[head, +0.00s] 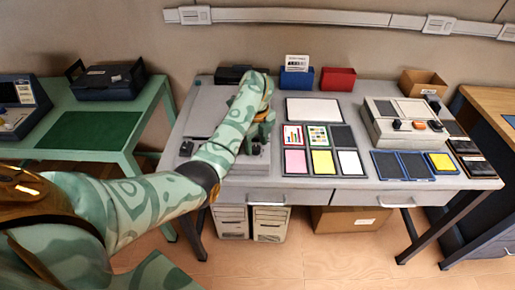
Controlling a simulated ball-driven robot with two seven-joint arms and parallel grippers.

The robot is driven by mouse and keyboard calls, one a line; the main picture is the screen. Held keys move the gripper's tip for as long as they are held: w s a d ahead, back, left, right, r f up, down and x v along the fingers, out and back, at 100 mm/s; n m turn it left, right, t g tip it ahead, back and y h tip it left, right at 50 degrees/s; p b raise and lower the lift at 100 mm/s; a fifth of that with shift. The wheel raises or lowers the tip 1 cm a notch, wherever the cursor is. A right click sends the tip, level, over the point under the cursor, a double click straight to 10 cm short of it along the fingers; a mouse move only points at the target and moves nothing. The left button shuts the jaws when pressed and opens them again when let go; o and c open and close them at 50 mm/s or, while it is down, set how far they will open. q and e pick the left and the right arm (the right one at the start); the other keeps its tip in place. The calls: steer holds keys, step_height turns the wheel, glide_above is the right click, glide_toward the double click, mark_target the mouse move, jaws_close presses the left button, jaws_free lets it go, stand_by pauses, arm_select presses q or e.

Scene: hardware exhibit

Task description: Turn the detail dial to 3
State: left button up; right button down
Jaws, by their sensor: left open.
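My left arm reaches across to the grey table (345,185). My left gripper (262,137) is at the grey flat machine (203,108) on the table's left part, over its right front side. It is open, and the arm hides much of the machine. A small dark knob (186,148) shows at the machine's front left. A second light grey machine (395,108) on the right has small orange and black controls (419,125) along its front. I cannot tell which control is the detail dial, nor read any number. My right gripper is not in view.
Cards and pads (322,161) lie in the table's middle. A blue box (296,78) and a red box (338,79) stand behind them. Blue-edged pads (388,165) lie at the front right. A green table (100,125) stands left, a wooden-topped one (488,105) right.

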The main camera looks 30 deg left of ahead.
arm_select(q)
steer(key=shift+f, duration=0.5)
steer(key=shift+c, duration=0.2)
steer(key=c, duration=0.9)
steer(key=shift+c, duration=0.2)
